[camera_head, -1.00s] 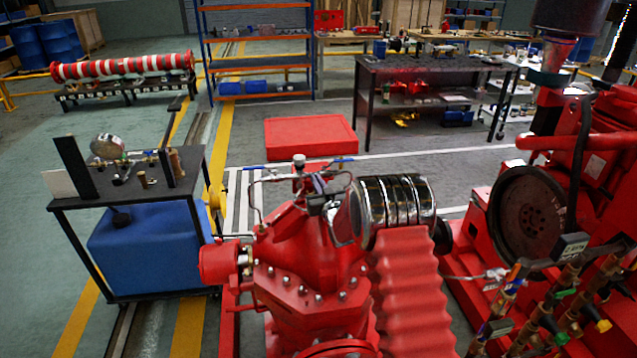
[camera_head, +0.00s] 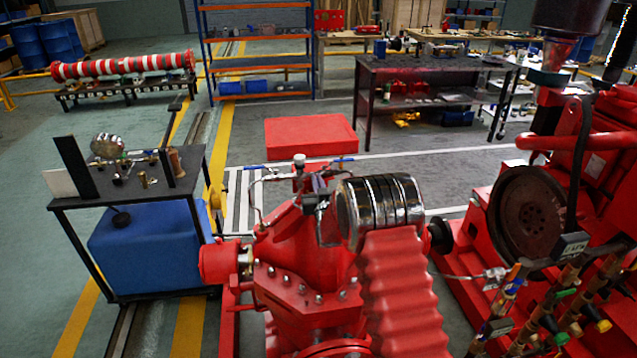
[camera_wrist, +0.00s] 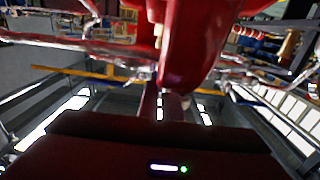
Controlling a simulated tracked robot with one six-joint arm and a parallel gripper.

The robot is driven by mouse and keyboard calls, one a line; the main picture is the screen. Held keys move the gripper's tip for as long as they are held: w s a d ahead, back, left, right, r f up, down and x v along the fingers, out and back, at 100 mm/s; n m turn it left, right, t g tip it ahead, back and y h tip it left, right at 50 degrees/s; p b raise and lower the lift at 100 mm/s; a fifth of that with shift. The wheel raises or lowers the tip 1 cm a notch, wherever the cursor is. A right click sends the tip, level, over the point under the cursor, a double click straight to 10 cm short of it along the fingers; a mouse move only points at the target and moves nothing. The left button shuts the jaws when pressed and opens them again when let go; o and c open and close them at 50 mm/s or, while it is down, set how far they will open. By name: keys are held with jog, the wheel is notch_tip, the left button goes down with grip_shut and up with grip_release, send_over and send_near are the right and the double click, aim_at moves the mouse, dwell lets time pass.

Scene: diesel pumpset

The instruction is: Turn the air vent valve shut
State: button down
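The vent pipework sits on top of the red pump casing (camera_head: 300,262) in the head view. It has thin silver pipes, a white-capped fitting (camera_head: 299,161) and two blue levers, a left one (camera_head: 256,168) and a right one (camera_head: 341,159). I cannot tell which lever belongs to the air vent valve. My gripper (camera_head: 313,203) is a small dark shape just in front of and below this pipework, at the end of my chrome-and-red arm. Its fingers are too small to read. In the blurred wrist view, silver pipes (camera_wrist: 75,43) cross the upper left, and red parts fill the centre.
A red engine with a dark flywheel (camera_head: 531,213) and several brass valves stands at the right. A black-topped stand (camera_head: 118,186) with a gauge and a blue tank (camera_head: 150,250) are at the left. A red box (camera_head: 311,136) lies behind the pump.

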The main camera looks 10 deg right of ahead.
jog(key=c, duration=2)
grip_release()
jog(key=shift+s, duration=0.1)
jog(key=s, duration=1.3)
jog(key=shift+s+a, duration=0.15)
jog(key=shift+s, duration=0.15)
